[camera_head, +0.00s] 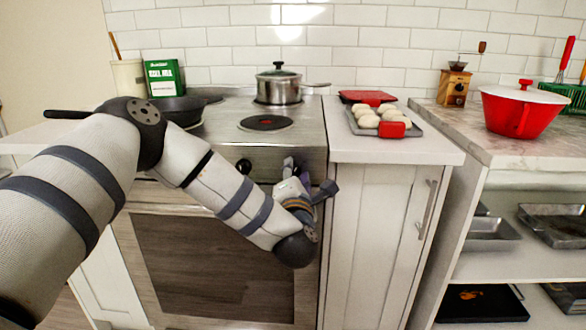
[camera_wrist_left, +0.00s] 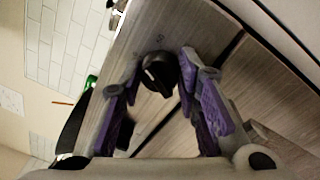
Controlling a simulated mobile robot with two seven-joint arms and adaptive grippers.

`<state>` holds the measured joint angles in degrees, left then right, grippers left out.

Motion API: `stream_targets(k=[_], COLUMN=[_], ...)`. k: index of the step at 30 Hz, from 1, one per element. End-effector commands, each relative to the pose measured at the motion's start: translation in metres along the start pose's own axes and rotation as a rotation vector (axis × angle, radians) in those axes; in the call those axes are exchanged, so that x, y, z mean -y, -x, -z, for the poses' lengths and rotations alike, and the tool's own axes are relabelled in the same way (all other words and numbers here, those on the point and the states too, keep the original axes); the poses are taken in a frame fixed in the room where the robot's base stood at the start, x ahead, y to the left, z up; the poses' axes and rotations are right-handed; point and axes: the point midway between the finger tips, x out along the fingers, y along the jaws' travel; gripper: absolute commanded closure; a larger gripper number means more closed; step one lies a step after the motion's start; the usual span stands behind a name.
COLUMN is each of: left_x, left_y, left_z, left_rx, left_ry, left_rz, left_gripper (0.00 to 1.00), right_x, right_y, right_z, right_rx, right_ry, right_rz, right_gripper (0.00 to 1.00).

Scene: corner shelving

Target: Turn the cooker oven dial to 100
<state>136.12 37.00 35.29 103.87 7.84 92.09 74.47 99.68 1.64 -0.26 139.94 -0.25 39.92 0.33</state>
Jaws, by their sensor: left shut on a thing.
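The cooker (camera_head: 222,128) has a steel front panel with black dials and an oven door below. One black dial (camera_head: 243,166) shows left of my left gripper. My left gripper (camera_head: 306,178) is at the right end of the panel in the head view. In the left wrist view, a round black dial (camera_wrist_left: 159,73) sits between the tips of its purple-padded fingers. The gripper is shut on this dial. In the head view that dial is hidden by the gripper. Its setting cannot be read. My right gripper is not in view.
A steel pot (camera_head: 279,87) and a dark pan (camera_head: 180,108) stand on the hob. A tray (camera_head: 413,129) with pale buns sits on the counter to the right. A red pot (camera_head: 515,112) and a grinder (camera_head: 454,87) stand further right. Space before the oven door is clear apart from my arm.

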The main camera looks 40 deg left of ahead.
Motion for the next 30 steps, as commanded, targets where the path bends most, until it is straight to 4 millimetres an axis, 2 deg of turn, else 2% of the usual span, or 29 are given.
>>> stream_targets(k=[30], left_x=[-0.003], left_y=[0.0], left_z=[0.0], left_rx=[0.063], left_ry=[-0.959], left_rz=[-0.046], left_gripper=[0.98], right_x=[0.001], right_y=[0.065], right_z=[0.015], right_rx=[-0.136], right_ry=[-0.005], right_rz=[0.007], right_gripper=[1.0])
